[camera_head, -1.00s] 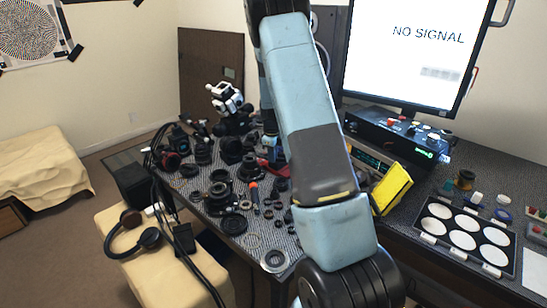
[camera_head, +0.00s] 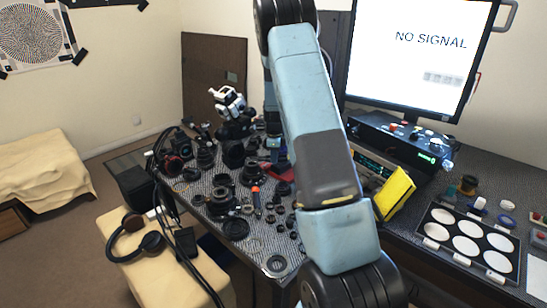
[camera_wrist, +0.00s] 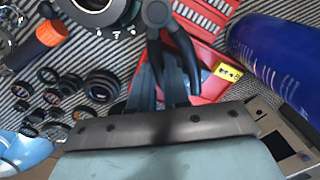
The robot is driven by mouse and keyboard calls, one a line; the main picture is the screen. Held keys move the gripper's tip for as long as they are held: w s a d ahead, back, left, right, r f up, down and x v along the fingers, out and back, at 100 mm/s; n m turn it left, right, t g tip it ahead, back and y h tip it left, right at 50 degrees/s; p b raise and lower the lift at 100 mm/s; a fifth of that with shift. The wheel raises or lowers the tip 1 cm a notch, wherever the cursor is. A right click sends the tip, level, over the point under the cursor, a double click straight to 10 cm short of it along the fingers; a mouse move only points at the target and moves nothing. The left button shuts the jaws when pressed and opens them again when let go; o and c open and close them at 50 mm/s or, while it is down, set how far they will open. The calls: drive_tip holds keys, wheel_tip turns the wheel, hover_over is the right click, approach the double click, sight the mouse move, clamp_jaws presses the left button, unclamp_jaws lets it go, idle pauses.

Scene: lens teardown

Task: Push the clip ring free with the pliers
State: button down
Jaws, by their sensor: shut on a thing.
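In the wrist view my gripper (camera_wrist: 170,72) points down over the bench, its two dark fingers close together. It is shut on the pliers (camera_wrist: 156,14), whose black rounded end and curved arms show beyond the fingers. The part of the pliers between the fingers is hidden. A lens body with a pale ring (camera_wrist: 97,6) is cut off at the top edge. I cannot tell which of the many rings is the clip ring. In the head view my own arm covers much of the bench, and the pliers cannot be made out.
A red tool case (camera_wrist: 208,42) lies under the pliers. A blue cylinder (camera_wrist: 272,52) lies right, an orange-handled tool (camera_wrist: 50,33) left. Several small black lens parts (camera_wrist: 100,85) crowd the patterned bench. In the head view a monitor (camera_head: 415,60) and a tray of white discs (camera_head: 467,238) stand right.

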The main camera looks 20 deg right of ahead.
drive_tip(key=shift+s+d, duration=0.15)
drive_tip(key=shift+d, duration=0.3)
drive_tip(key=shift+r, duration=3.05)
